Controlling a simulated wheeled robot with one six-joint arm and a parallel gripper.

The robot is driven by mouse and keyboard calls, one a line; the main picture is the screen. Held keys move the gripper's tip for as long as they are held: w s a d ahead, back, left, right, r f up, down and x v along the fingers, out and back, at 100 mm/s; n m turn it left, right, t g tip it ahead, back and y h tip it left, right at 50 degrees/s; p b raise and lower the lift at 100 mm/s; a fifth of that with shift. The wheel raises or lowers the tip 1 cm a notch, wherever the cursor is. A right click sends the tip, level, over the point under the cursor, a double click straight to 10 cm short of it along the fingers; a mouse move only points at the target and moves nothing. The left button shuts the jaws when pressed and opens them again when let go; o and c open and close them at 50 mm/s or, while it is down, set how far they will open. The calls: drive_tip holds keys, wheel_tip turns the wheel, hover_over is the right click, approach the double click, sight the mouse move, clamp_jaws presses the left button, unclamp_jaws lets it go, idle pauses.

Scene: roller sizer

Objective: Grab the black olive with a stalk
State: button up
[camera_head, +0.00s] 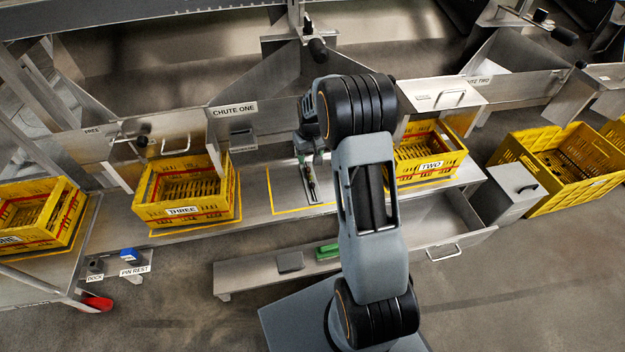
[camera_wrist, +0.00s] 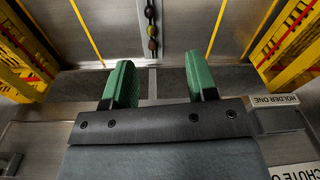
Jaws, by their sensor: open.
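Several small olives (camera_wrist: 152,30) sit in a row along a narrow metal strip at the top middle of the wrist view. The top one (camera_wrist: 150,11) looks dark, the middle one brownish green, the lowest one (camera_wrist: 153,45) dark reddish. They are too small to tell which has a stalk. My gripper (camera_wrist: 160,82) is open, its two green fingers wide apart with nothing between them. The olive row lies ahead of the fingertips, roughly in line with the gap. In the head view the strip (camera_head: 309,184) shows on the bench, and my arm partly hides the gripper.
A yellow crate marked THREE (camera_head: 185,211) stands left of the yellow-outlined bench area (camera_head: 285,197); crate TWO (camera_head: 428,166) stands right. CHUTE ONE (camera_head: 234,111) is behind. Bare bench surrounds the olive strip.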

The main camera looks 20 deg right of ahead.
wheel_tip(320, 180, down, 4)
drive_tip(key=w+d+p, duration=0.1)
drive_tip(key=w+d, duration=0.1)
drive_tip(key=b, duration=0.2)
hover_over(313, 184)
drive_tip(key=shift+g, duration=0.3)
wheel_tip(313, 184, down, 9)
drive_tip(key=shift+r, duration=0.1)
drive_tip(key=shift+f+b, duration=1.4)
drive_tip(key=shift+f, duration=1.75)
drive_tip(key=shift+c, duration=0.2)
clamp_jaws()
